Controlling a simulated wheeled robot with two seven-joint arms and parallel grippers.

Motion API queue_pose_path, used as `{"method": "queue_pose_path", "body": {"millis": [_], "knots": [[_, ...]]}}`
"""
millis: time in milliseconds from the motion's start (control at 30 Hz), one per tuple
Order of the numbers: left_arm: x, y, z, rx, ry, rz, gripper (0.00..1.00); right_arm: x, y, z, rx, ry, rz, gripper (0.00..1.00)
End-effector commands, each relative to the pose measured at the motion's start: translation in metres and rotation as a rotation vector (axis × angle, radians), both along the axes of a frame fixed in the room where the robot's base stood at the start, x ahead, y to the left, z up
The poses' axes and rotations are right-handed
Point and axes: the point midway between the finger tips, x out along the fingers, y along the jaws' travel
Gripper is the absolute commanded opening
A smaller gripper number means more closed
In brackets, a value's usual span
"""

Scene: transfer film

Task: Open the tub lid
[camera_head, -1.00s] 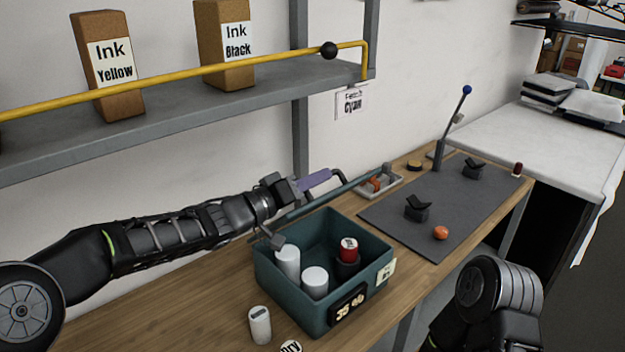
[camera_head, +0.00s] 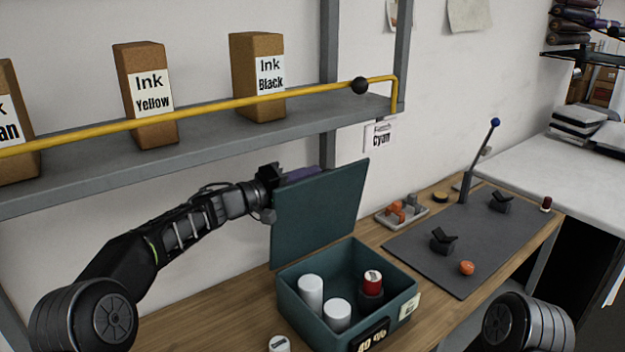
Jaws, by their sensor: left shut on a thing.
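The dark teal tub (camera_head: 290,298) stands on the wooden bench with its top uncovered. Its lid (camera_head: 318,215) stands nearly upright at the tub's back edge, its inner face towards me. Inside the tub are two white cylinders (camera_head: 311,292) and a red canister (camera_head: 372,280) in a dark holder. My right gripper is out of view.
A shelf (camera_head: 200,150) with a yellow rail (camera_head: 220,106) and ink boxes (camera_head: 150,95) runs above my left arm. A grey tray (camera_head: 402,213), a dark mat (camera_head: 450,255), an orange ball (camera_head: 467,267) and an upright lever (camera_head: 478,160) are to the right.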

Motion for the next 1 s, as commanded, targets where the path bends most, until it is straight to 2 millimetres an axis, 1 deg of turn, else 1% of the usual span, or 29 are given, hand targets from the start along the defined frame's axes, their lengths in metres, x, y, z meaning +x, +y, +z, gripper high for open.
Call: {"method": "queue_pose_path", "body": {"millis": [300,333,567,867,1000], "knots": [[0.001,0.002,-0.003,0.003,0.003,0.004,0.0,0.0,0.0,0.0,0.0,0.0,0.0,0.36],[0.001,0.002,-0.003,0.003,0.003,0.004,0.15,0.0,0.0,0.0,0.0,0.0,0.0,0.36],[0.001,0.001,-0.002,0.001,0.002,0.002,0.34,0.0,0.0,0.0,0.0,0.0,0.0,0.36],[0.0,0.002,-0.001,0.001,0.001,0.002,0.34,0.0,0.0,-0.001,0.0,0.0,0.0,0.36],[-0.007,0.011,-0.002,0.0,0.0,0.001,0.34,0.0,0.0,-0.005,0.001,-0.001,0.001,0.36]]}}
